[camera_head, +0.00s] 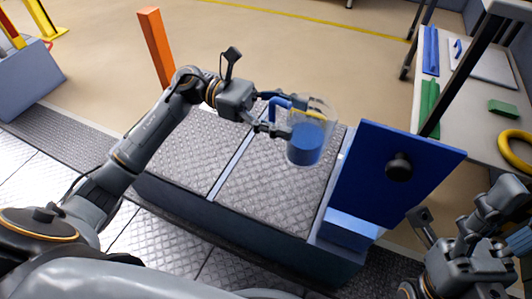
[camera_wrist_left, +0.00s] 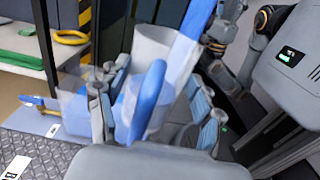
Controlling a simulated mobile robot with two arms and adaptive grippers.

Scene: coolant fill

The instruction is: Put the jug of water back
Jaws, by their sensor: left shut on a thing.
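The clear jug (camera_head: 306,145) with blue water in it is off the floor in the head view, over the right part of a grey tread-plate top. It looks slightly tilted. Its blue handle (camera_head: 279,104) is on the left side, by my left gripper (camera_head: 284,131), which is shut on the jug. In the left wrist view the blue handle (camera_wrist_left: 147,103) stands between the fingers, with the clear wall behind it. My right gripper (camera_head: 470,262) is at the lower right, apart from the jug; its fingers do not show clearly.
The tread-plate top (camera_head: 270,190) is bare below the jug. A blue upright panel with a black knob (camera_head: 399,166) stands right of it. An orange post (camera_head: 156,47) rises behind. A workbench (camera_head: 478,125) at the right holds green and blue items and a yellow ring (camera_head: 514,150).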

